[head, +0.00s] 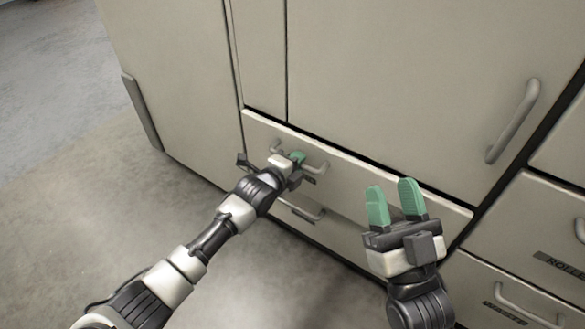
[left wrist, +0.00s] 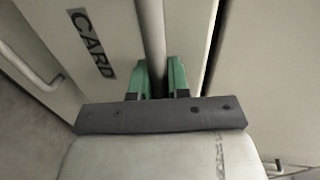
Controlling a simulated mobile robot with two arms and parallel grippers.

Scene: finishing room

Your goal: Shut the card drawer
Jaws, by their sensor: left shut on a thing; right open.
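The card drawer (head: 350,188) is in the cabinet front below the large doors, and its top edge stands out a little from the front above it. Its label reads CARD in the left wrist view (left wrist: 92,42). Its bar handle (head: 318,165) runs between the green fingers of my left gripper (head: 297,160), which is shut on it; the left wrist view shows the handle bar (left wrist: 152,40) between both fingertips. My right gripper (head: 396,200) is open and empty, in front of the right part of the drawer, fingers pointing up in the picture.
Another drawer with a handle (head: 300,212) is below. To the right are drawers labelled ROLLE, cut off by the edge (head: 562,264), and WASTE (head: 503,313). A door handle (head: 513,122) stands out above right. The floor (head: 90,215) at left is clear.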

